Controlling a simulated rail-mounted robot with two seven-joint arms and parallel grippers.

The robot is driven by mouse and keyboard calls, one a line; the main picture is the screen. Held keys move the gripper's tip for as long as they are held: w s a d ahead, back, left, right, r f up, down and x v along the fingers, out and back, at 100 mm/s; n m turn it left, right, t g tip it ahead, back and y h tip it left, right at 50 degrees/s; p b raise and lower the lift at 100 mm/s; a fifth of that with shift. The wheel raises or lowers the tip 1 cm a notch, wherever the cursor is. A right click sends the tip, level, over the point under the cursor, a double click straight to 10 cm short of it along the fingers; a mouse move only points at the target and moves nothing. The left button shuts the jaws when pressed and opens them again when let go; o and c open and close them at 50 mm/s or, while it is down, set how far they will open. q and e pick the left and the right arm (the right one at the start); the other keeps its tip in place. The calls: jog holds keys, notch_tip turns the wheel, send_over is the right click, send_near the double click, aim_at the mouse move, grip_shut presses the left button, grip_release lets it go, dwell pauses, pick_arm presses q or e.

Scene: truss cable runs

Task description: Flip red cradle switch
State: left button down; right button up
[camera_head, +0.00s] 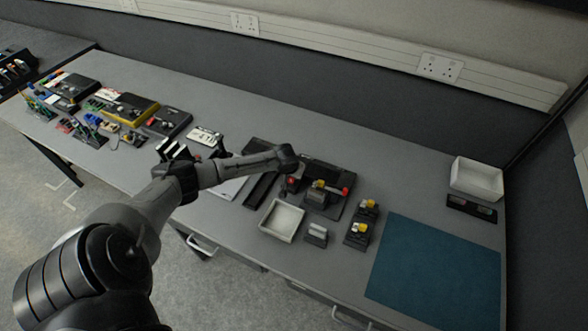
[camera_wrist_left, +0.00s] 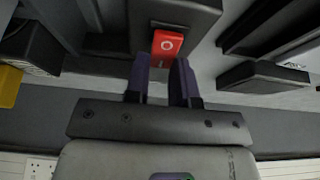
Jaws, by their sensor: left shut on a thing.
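The red cradle switch (camera_wrist_left: 167,44) is a small red rocker with a white circle, set in a dark housing (camera_wrist_left: 185,12). In the left wrist view, my left gripper (camera_wrist_left: 161,70) has its two dark purple fingertips at the near end of the red rocker, one on each side, shut on it. In the head view, the left arm reaches in from the lower left, and its dark wrist end is just above a red piece (camera_head: 292,183) on the dark equipment. The fingertips are hidden there. My right gripper is not in view.
A white tray (camera_head: 282,221) stands in front of the equipment. Dark blocks with yellow tops (camera_head: 359,229) are to its right, before a teal mat (camera_head: 437,262). A red knob (camera_head: 345,191) is close by. A white bin (camera_head: 477,179) stands at the back right.

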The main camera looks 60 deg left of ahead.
pick_arm(q)
jog(key=c, duration=1)
grip_release()
jog(key=shift+o, duration=0.2)
jog(key=shift+r, duration=0.1)
jog(key=p+v, duration=0.2)
jog(key=v, duration=1.1)
jog(key=shift+s+r+p, duration=0.2)
jog(key=shift+r+p, duration=0.1)
jog(key=shift+p, duration=0.05)
